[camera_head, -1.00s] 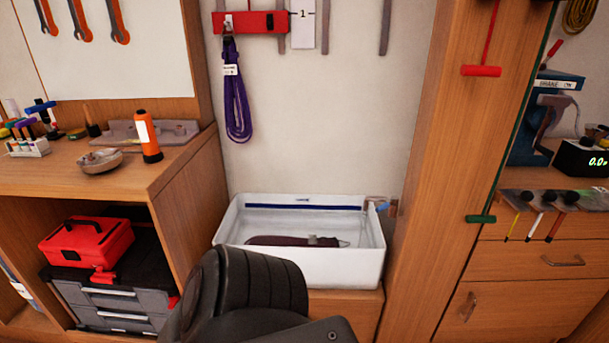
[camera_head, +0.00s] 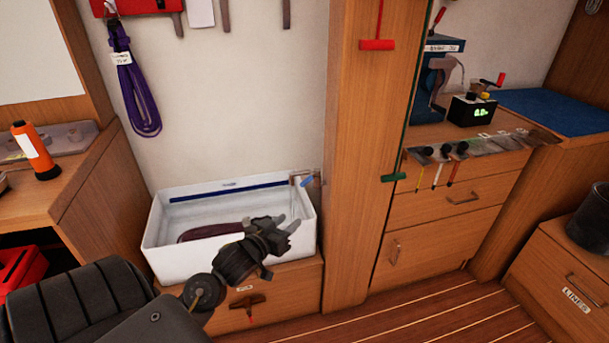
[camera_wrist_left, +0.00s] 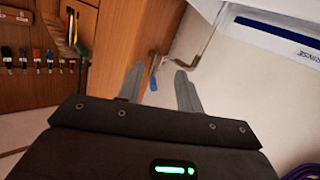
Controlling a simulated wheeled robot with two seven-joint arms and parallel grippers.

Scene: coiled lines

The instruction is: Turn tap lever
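The tap (camera_head: 298,178) stands at the back right corner of the white basin (camera_head: 165,268). Its small blue lever (camera_head: 306,182) points outward; the lever also shows in the left wrist view (camera_wrist_left: 154,80), between the two fingers in the picture. My left gripper (camera_head: 288,224) is open and empty over the basin's right side, below and in front of the lever in the head view. It seems apart from the lever. In the wrist view its fingers (camera_wrist_left: 158,84) are spread, with the metal tap (camera_wrist_left: 192,45) beyond them. My right gripper is not in view.
A dark maroon object (camera_head: 210,232) lies in the basin, partly hidden by my left arm. A wooden post (camera_head: 350,150) rises close to the right of the tap. A purple line (camera_head: 138,90) hangs on the wall at left. The floor at right is clear.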

